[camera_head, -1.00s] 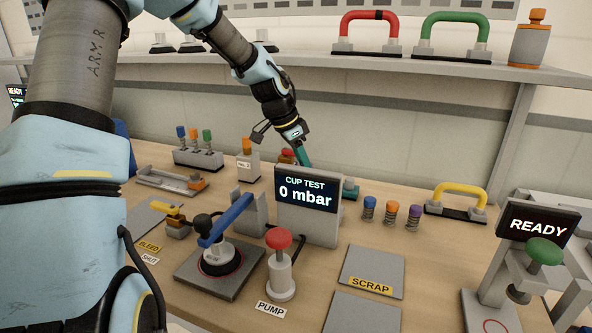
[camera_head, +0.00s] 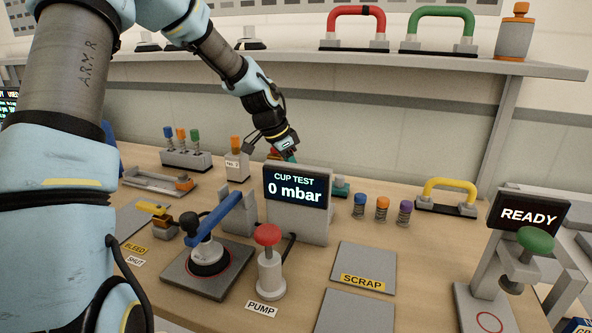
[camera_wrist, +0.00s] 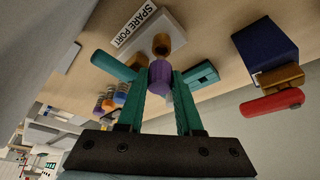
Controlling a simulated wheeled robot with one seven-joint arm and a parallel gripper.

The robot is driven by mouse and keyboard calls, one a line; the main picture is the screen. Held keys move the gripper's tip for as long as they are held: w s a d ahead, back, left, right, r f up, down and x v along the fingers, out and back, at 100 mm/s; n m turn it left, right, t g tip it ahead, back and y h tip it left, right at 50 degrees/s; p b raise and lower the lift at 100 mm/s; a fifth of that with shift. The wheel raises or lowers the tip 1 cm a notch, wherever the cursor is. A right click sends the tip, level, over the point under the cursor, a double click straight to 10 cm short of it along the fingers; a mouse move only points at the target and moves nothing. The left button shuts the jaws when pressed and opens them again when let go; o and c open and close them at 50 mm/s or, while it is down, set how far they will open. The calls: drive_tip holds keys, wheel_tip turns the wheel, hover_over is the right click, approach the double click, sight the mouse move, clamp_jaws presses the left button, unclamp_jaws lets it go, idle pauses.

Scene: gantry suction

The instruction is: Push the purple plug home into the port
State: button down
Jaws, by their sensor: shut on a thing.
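In the wrist view, my gripper (camera_wrist: 161,88) has teal fingers closed around the purple plug (camera_wrist: 159,72). The plug's far end points at a brass-coloured round port (camera_wrist: 162,43) on a grey block (camera_wrist: 185,35) labelled SPARE PORT. Plug and port overlap in the picture; I cannot tell whether they touch or how deep the plug sits. In the head view, my gripper (camera_head: 289,157) reaches down behind the CUP TEST display (camera_head: 296,190), which hides the fingertips, plug and port.
In the wrist view, a dark blue box (camera_wrist: 264,52) with a brass fitting and a red cylinder (camera_wrist: 272,104) stands to the right. In the head view, several small coloured plugs (camera_head: 381,208) and a yellow handle (camera_head: 448,192) stand right of the display.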

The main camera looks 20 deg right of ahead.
drive_tip(key=shift+f, duration=0.4)
drive_tip(key=shift+f, duration=0.1)
drive_tip(key=shift+f+b, duration=0.7)
drive_tip(key=shift+f, duration=0.45)
drive_tip(key=c, duration=0.5)
unclamp_jaws()
drive_tip(key=b+v, duration=0.1)
drive_tip(key=v, duration=1)
drive_tip(key=shift+b, duration=0.3)
drive_tip(key=shift+d, duration=0.1)
